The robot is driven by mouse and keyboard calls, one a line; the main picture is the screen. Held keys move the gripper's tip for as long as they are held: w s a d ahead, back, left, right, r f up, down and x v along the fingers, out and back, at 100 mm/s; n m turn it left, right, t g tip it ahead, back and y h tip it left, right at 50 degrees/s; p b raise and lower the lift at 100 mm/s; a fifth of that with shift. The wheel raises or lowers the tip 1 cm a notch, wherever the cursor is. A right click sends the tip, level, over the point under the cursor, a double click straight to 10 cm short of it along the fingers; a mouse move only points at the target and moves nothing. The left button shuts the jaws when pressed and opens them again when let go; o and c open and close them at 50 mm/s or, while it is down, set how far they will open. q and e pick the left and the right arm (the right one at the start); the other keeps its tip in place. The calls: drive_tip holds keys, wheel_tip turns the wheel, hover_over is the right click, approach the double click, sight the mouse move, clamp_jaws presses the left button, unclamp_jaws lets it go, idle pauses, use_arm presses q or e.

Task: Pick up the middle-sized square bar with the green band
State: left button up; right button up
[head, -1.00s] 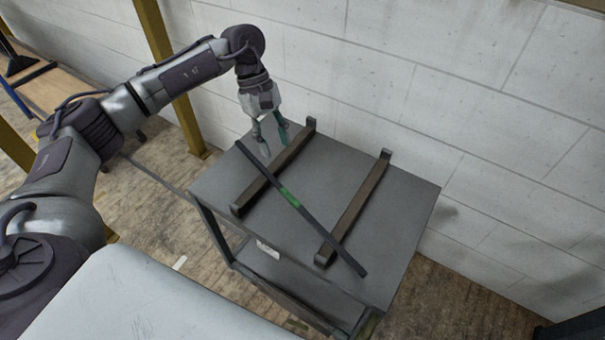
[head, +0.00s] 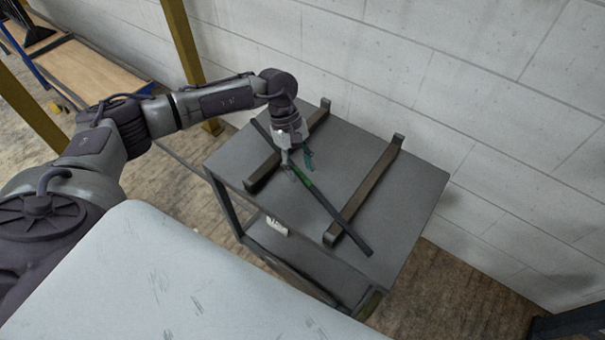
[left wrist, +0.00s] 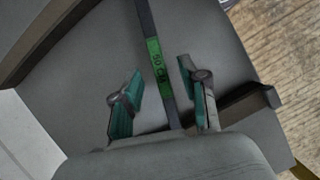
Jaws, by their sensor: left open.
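The dark square bar (head: 337,217) with a green band lies across two wooden rests on the grey table. In the left wrist view the green band (left wrist: 158,68) has dark marks on it, and the bar runs between my open fingers. My left gripper (head: 297,163) is open above the bar, close to the band. In the left wrist view my left gripper (left wrist: 158,98) has one finger on each side of the bar, apart from it. In the head view the gripper hides part of the bar. My right gripper is not in view.
The left rest (head: 262,175) and the right rest (head: 365,190) have raised ends and stand on the table (head: 402,222). A white block wall (head: 470,90) rises behind the table. A yellow post (head: 183,45) stands at the back left. The table's right side is clear.

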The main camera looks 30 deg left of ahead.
use_arm(q)
drive_tip(key=shift+d+f, duration=0.15)
drive_tip(key=shift+f, duration=0.25)
drive_tip(key=shift+c, duration=0.4)
clamp_jaws()
drive_tip(key=shift+r, duration=0.1)
